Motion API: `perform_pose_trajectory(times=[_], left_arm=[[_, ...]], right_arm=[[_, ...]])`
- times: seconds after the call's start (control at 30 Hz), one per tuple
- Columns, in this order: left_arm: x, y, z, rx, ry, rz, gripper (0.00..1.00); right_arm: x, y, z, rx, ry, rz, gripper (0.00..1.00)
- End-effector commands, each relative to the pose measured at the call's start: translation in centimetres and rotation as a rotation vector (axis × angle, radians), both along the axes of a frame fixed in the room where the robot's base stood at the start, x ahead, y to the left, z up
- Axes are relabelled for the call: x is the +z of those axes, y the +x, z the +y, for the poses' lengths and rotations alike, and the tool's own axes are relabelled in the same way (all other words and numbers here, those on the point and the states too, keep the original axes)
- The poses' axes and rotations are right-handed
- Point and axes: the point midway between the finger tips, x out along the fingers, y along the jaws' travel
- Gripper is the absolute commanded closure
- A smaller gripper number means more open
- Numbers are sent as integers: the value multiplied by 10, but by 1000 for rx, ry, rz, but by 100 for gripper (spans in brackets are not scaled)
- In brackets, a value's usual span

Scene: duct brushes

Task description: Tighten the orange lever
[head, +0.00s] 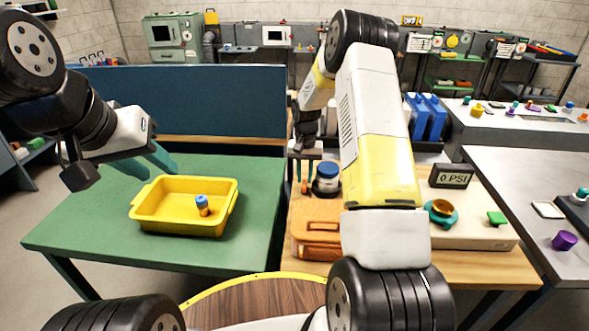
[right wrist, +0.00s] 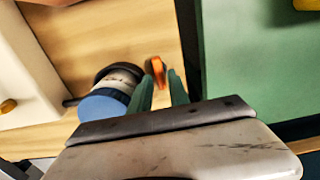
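The orange lever (right wrist: 158,70) stands on the wooden bench in the right wrist view, just beyond the tips of my right gripper (right wrist: 163,82). Its two green fingers are apart, and the lever appears in line with the gap between them. I cannot tell whether they touch it. In the head view the right gripper points down behind the wooden box, partly hidden by my arm. A blue-capped canister (right wrist: 105,100) is close beside the fingers; it also shows in the head view (head: 326,178). My left gripper (head: 152,165) is over the green table, its fingers apart and empty.
A yellow tray (head: 150,222) with a small blue-capped item (head: 202,205) sits on the green table (head: 75,225). A wooden box (head: 316,226) lies in front of the canister. A teal-and-copper fitting (head: 440,213) is at right.

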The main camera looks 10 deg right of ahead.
Motion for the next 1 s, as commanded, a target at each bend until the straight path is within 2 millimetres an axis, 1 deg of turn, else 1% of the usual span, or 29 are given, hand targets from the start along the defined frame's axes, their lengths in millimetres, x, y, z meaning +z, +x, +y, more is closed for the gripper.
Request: perform_pose_trajectory(times=[0.03,0.1,0.2,0.5,0.53,0.6,0.63,1.0], left_arm=[[0,0,0,0,0,0,64],[0,0,0,0,0,0,64],[0,0,0,0,0,0,64],[0,0,0,0,0,0,64],[0,0,0,0,0,0,64],[0,0,0,0,0,0,64],[0,0,0,0,0,0,64],[0,0,0,0,0,0,64]], right_arm=[[-8,0,0,0,1,2,78],[-16,0,0,-1,0,1,78],[-23,0,0,-1,0,1,78],[-25,0,0,-1,1,-1,78],[-25,0,0,-1,1,-1,82],[-25,0,0,-1,0,-1,96],[-25,0,0,-1,0,-1,100],[-25,0,0,19,0,-1,100]])
